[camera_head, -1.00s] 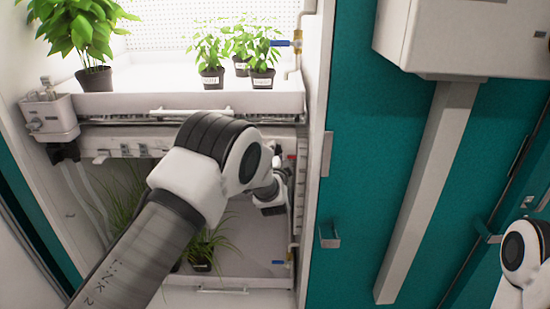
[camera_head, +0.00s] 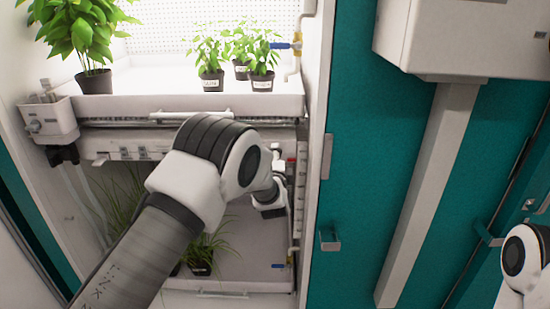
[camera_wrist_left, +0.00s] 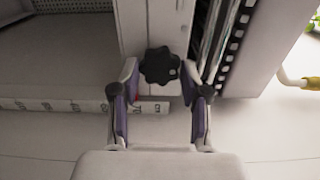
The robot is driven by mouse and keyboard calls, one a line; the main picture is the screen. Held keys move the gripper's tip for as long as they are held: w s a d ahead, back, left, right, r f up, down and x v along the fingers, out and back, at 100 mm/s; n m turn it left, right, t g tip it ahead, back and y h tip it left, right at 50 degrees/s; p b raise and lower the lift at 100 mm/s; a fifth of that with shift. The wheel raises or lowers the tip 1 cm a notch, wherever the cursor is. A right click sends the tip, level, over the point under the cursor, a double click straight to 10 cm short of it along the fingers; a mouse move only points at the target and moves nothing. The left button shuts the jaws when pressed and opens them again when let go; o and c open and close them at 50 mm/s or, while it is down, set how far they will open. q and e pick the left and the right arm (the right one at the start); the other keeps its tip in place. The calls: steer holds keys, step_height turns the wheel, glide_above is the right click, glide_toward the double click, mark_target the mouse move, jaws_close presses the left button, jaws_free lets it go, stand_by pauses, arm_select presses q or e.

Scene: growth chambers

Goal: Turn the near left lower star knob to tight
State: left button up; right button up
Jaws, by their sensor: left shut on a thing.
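The black star knob (camera_wrist_left: 160,66) shows in the left wrist view, on a pale upright post at the chamber's edge. My left gripper (camera_wrist_left: 160,72) has its two purple-lined fingers on either side of the knob and is shut on it. The knob's marking and how tight it is cannot be read. In the head view my left arm reaches to the right side of the lower chamber, and the knob cannot be made out. My right gripper is out of view; only part of my right arm shows at the right edge.
Potted plants (camera_head: 210,82) stand on the upper shelf tray (camera_head: 180,103). More plants (camera_head: 200,266) are in the lower chamber. A blue-handled valve (camera_head: 279,46) and pipe run along the right side. A teal panel (camera_head: 365,170) stands right of the chamber.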

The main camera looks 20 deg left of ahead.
arm_select(q)
steer(key=o, duration=1.1)
steer(key=shift+d, duration=0.1)
steer(key=shift+o, duration=0.2)
steer(key=v, duration=1.2)
